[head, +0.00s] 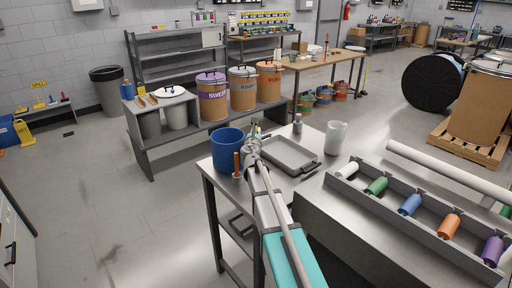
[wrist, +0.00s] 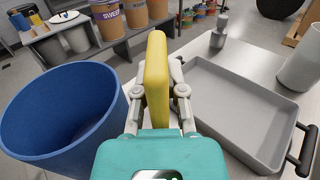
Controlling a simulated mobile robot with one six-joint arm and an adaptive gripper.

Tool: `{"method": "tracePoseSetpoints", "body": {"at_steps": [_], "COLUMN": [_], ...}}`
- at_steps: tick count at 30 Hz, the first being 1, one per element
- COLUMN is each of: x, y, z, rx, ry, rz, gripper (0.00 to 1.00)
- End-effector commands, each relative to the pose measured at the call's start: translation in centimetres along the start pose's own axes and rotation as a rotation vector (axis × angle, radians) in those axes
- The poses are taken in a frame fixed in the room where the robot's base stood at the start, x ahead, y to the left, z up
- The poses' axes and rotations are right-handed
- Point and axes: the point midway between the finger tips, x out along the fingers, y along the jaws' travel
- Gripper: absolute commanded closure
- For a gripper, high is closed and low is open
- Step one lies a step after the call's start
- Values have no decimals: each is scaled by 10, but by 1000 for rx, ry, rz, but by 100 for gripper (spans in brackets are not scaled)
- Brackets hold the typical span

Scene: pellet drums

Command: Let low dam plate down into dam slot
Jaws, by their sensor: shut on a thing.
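The low dam plate seems to be the thick yellow plate (wrist: 157,58), upright and edge-on in the wrist view. My gripper (wrist: 158,95) is shut on it, one finger on each side. In the head view my gripper (head: 252,146) is over the near table, between the blue bucket (head: 227,150) and the grey tray (head: 311,158). Only a sliver of yellow shows there, mostly hidden by my gripper. The plate is held above the table, between bucket and tray. I cannot make out a dam slot in either view.
The blue bucket (wrist: 62,115) is close left of my gripper, and the shallow tray (wrist: 284,160) with a black handle close right. A small grey bottle (head: 297,124) and a whitish jug (head: 335,138) stand beyond. A rack of coloured rolls (head: 409,204) is at the right.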

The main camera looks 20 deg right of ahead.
Motion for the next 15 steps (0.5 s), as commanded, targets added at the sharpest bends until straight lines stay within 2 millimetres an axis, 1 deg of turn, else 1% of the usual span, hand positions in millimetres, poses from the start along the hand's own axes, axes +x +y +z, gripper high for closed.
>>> {"method": "tracePoseSetpoints", "body": {"at_steps": [1, 6, 15], "x": [6, 16, 19], "y": [1, 2, 2], "z": [-10, -21, -22], "rx": [0, 0, 0], "ry": [0, 0, 0], "rz": [0, 1, 2], "gripper": [100, 100, 100]}}
